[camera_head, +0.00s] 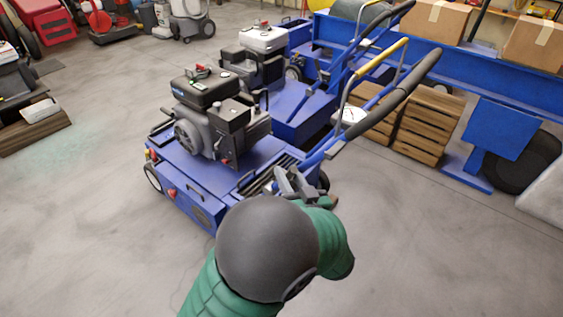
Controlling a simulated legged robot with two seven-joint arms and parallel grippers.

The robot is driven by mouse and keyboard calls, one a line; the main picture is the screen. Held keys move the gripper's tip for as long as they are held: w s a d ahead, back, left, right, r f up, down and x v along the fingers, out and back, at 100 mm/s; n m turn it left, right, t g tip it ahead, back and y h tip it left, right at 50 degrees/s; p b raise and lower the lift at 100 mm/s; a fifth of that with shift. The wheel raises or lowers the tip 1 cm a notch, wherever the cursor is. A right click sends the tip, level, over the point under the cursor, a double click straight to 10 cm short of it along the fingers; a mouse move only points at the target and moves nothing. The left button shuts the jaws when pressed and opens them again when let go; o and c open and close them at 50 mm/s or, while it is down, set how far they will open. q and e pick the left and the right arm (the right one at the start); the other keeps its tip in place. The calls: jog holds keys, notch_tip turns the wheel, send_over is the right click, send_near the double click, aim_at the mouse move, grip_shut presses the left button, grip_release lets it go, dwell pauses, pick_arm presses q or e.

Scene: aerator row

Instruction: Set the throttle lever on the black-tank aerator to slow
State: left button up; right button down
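The black-tank aerator (205,175) is the nearest machine, a blue deck with a dark engine. Its black tank (203,88) carries a red cap. Its handle (400,85) rises to the upper right with a black grip.
A second blue aerator with a white tank (263,38) stands right behind. Wooden crates (428,122) and a blue bench frame (485,62) with cardboard boxes (437,20) are at the right. A dark machine on a wooden block (35,125) is at the left. The front floor is clear.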

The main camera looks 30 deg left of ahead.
pick_arm(q)
jog(key=shift+w+d+r, duration=0.1)
jog(key=shift+d+r, duration=0.25)
jog(key=shift+d, duration=0.25)
jog(key=shift+c, duration=0.4)
jog(key=shift+a, duration=0.25)
jog(key=c, duration=0.5)
jog(key=shift+a+f, duration=0.1)
jog(key=shift+a, duration=0.05)
grip_shut()
jog(key=shift+d+f, duration=0.1)
jog(key=shift+d, duration=0.1)
